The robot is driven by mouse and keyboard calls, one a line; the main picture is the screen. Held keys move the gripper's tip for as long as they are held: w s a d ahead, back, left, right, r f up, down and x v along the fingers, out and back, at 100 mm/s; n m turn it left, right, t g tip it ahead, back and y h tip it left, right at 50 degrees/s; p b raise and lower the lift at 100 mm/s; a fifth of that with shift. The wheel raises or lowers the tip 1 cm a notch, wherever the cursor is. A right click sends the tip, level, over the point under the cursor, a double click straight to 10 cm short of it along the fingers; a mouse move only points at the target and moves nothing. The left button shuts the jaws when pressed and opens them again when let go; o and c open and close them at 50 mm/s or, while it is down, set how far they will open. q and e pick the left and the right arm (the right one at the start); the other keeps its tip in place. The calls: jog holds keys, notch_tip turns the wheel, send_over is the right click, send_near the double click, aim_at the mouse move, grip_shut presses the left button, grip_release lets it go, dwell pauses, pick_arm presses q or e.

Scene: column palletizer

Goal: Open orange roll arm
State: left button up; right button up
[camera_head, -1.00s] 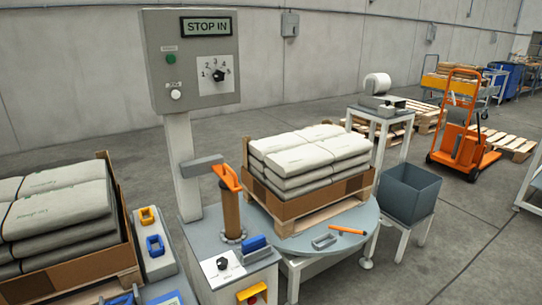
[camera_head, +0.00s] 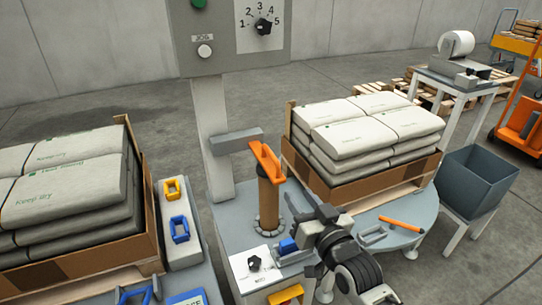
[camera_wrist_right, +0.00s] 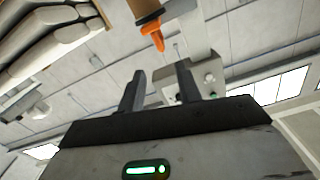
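The orange roll arm (camera_head: 266,160) is a bar lying across the top of an upright brown roll (camera_head: 269,198), beside a grey post. Its orange end (camera_wrist_right: 153,32) also shows beneath the brown roll in the tilted right wrist view. My right gripper (camera_head: 300,200) comes in from the lower right and stands just right of the roll, apart from the orange arm. In the right wrist view, its two dark fingers (camera_wrist_right: 160,85) are spread with nothing between them. My left gripper is not in view.
A control box (camera_head: 233,40) with a numbered dial stands above the roll. A carton of white bags (camera_head: 370,190) sits on the round table (camera_head: 425,210) to the right. An orange-handled tool (camera_head: 400,224) lies there. Another bag stack (camera_head: 65,180) is at left.

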aim_at(276, 162)
jog(key=x, duration=0.5)
jog(key=b+x, duration=0.1)
jog(key=x, duration=1)
jog(key=shift+w+r+b, duration=0.25)
jog(key=shift+r+b, duration=0.1)
jog(key=shift+b, duration=0.05)
grip_shut()
